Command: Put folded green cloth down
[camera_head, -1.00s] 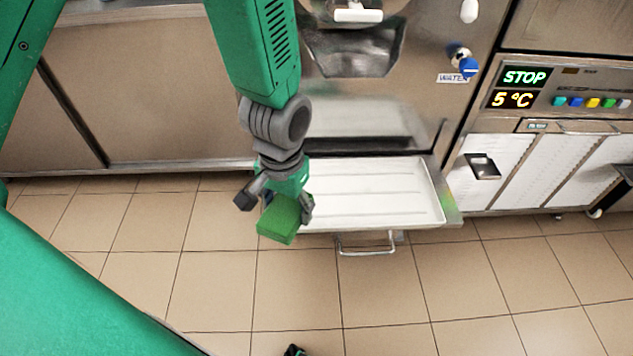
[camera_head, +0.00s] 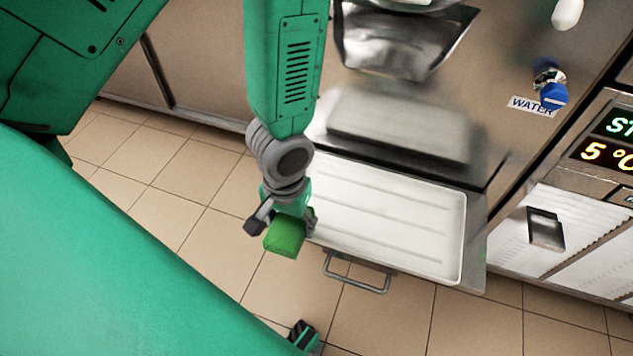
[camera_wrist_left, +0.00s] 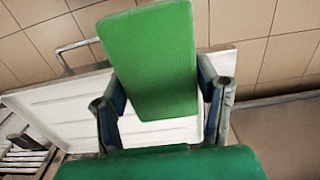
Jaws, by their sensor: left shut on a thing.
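The folded green cloth (camera_head: 285,236) is a thick green block held in my left gripper (camera_head: 283,222). In the left wrist view the cloth (camera_wrist_left: 152,58) sits between the two fingers of the left gripper (camera_wrist_left: 165,100), which are shut on it. In the head view the cloth hangs at the left end of the white ribbed tray (camera_head: 390,205), just outside its near left corner. I cannot tell how high above the floor it is. The tray also shows behind the cloth in the left wrist view (camera_wrist_left: 60,112). The right gripper cannot be made out with certainty.
The tray has a metal handle (camera_head: 357,274) at its front and stands out from the steel freezer (camera_head: 490,60). The tray looks empty. A control panel (camera_head: 610,140) is at the right. The tiled floor (camera_head: 390,325) in front is clear.

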